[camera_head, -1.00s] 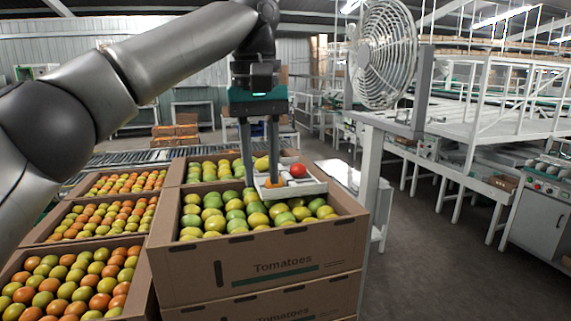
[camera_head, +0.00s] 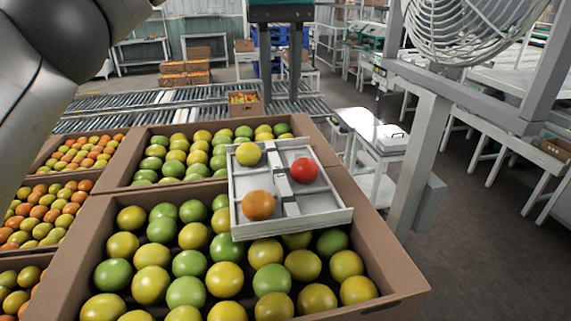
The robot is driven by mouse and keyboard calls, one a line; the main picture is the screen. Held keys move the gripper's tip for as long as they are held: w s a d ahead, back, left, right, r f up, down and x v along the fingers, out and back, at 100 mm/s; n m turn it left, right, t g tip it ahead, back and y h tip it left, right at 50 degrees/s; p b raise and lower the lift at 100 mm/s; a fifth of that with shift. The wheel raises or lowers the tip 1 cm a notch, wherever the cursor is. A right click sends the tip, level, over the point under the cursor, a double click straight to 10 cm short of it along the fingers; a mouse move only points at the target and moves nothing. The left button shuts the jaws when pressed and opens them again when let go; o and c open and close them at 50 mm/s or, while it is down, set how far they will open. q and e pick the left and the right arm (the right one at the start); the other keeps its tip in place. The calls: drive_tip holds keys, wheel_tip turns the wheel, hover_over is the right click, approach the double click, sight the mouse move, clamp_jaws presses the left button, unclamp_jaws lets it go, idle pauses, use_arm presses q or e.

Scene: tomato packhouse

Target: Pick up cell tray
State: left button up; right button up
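The cell tray (camera_head: 243,215) is a pale, shallow tray with a raised central divider and cross walls. My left gripper (camera_head: 280,100) is at the top of the head view, pointing down. Its two fingers are apart with nothing between them. The fingertips appear above the tray's far edge in the picture, not touching it. My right gripper is out of view.
The front box (camera_head: 396,270) is full of green and yellow tomatoes, with more boxes behind and left. A fan (camera_head: 470,30) on a grey post (camera_head: 418,165) stands close on the right. A roller conveyor (camera_head: 100,113) runs behind. Open floor lies at the right.

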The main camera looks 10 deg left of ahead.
use_arm(q)
drive_tip(key=b, duration=0.3)
hover_over(282, 180)
wheel_tip(282, 180, down, 9)
drive_tip(key=shift+a+r, duration=0.1)
drive_tip(key=shift+a, duration=0.05)
drive_tip(key=shift+f, duration=3.1)
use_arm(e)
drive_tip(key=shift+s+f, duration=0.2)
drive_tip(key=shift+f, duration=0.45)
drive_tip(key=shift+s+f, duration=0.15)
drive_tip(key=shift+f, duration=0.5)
use_arm(q)
drive_tip(key=shift+f+p, duration=0.25)
drive_tip(key=shift+p, duration=0.55)
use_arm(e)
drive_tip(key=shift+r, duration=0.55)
use_arm(q)
clamp_jaws()
